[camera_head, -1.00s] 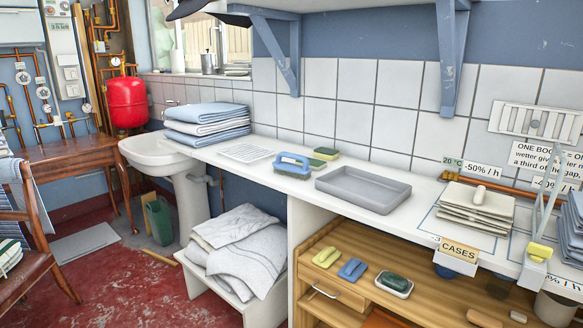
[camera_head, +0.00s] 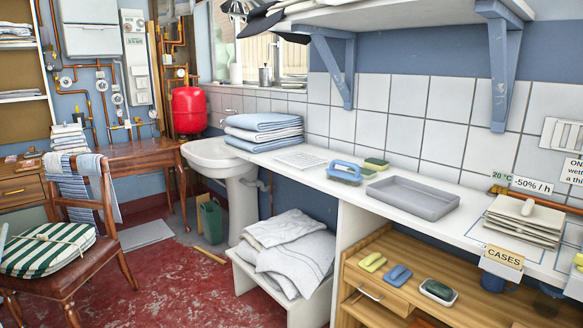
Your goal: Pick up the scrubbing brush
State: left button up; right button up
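A blue-handled scrubbing brush (camera_head: 345,172) sits on the white worktop (camera_head: 306,174). It lies to the left of a grey tray (camera_head: 412,197) and beside a green and yellow sponge (camera_head: 375,164). A light grey ribbed sheet (camera_head: 299,160) lies to its left. Neither of my grippers shows in the head view, so their state is hidden.
A wooden chair (camera_head: 118,262) with a striped cushion stands at the left. Folded towels (camera_head: 262,128) stand beside the sink (camera_head: 212,155). The red floor (camera_head: 180,285) is clear in the middle.

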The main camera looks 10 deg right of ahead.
aim_at(356, 179)
jog(key=u, duration=0.3)
jog(key=i, duration=1.15)
jog(key=z, duration=0.95)
jog(key=i, duration=0.8)
jog(key=z, duration=0.9)
